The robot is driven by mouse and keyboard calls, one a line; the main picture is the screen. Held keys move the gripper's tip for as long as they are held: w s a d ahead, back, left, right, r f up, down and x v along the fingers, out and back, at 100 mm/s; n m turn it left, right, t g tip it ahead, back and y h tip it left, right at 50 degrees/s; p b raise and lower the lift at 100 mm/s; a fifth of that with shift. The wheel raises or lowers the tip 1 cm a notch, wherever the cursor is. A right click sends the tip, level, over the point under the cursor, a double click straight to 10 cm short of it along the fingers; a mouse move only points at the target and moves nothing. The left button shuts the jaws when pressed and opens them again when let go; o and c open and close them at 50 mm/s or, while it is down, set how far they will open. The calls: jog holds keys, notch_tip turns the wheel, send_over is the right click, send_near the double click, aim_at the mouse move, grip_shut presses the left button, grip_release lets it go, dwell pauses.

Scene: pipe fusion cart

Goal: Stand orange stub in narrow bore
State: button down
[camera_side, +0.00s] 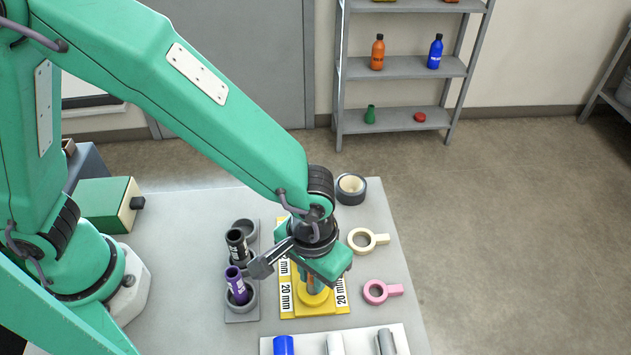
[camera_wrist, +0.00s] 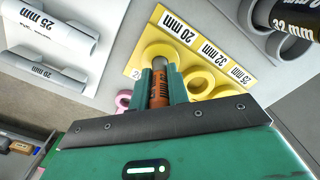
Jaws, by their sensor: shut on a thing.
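My gripper (camera_side: 320,272) is shut on the orange stub, which stands roughly upright between the fingers. The orange stub (camera_side: 312,284) shows below my gripper in the side view and between the green fingers in the wrist view (camera_wrist: 160,92). Its far end overlaps the ring nearest the 20 mm label on the yellow bore block (camera_side: 288,311). I cannot tell whether that end is inside the bore or just above it. In the wrist view the yellow block (camera_wrist: 153,33) shows several rings with labels of 20, 32 and 25 mm.
A grey holder (camera_side: 243,318) at left carries a black tube (camera_side: 238,246) and a purple tube (camera_side: 237,286). A cream ring (camera_side: 361,240) and a pink ring (camera_side: 376,292) lie at right. A white tray (camera_side: 310,346) with pipes is in front; a tape roll (camera_side: 351,188) is behind.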

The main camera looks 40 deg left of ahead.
jog(key=shift+f, duration=0.4)
jog(key=c, duration=1.3)
grip_release()
jog(key=shift+r, duration=3.9)
jog(key=shift+w+a+r, duration=0.2)
jog(key=shift+a+r, duration=0.05)
jog(key=shift+a, duration=0.05)
jog(key=s+a+r+t, duration=0.1)
jog(key=a+r, duration=0.3)
jog(key=a, duration=0.5)
jog(key=s+a+r+t, duration=0.1)
jog(key=a+r, duration=0.3)
jog(key=a, duration=0.6)
jog(key=s+a+r+t, duration=0.1)
jog(key=a+r+t, duration=0.2)
jog(key=a, duration=0.6)
jog(key=shift+a+r+t, duration=0.3)
jog(key=shift+a+r, duration=0.05)
jog(key=shift+r, duration=0.5)
